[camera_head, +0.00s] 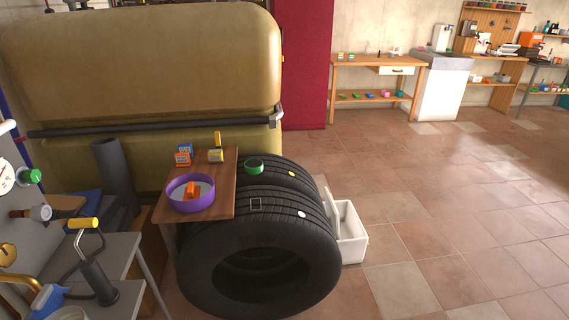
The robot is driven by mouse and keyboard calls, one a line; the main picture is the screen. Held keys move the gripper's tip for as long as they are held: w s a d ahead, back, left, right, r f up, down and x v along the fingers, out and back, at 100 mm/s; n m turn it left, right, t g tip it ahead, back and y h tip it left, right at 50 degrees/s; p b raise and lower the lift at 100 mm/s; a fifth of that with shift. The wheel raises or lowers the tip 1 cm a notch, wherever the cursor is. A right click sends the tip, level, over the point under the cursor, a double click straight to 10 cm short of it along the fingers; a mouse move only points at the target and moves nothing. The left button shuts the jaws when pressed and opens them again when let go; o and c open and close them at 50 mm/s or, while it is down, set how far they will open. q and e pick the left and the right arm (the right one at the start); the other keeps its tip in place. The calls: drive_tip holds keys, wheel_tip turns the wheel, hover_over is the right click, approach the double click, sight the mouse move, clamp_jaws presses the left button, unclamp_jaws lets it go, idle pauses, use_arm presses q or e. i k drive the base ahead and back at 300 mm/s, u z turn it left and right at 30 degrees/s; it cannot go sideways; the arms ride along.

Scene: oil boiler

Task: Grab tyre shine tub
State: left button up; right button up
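No label reading tyre shine can be made out. A small round green tub (254,166) with a dark top sits on the tread of the rear tyre (285,176). A small yellow tin (216,156) with a yellow handle standing up from it is on the brown wooden board (225,190). I cannot tell for sure which of these is the tyre shine tub. Neither of my grippers is in view.
The board also holds a purple basin (176,205) with an orange item inside, and small orange and blue boxes (184,157). The front tyre (325,245) stands beside it. A white bin (352,246) is behind. Open tiled floor (470,220) lies right.

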sight(252, 166)
drive_tip(key=z, duration=0.5)
drive_tip(key=i, duration=1.35)
drive_tip(key=u, duration=0.35)
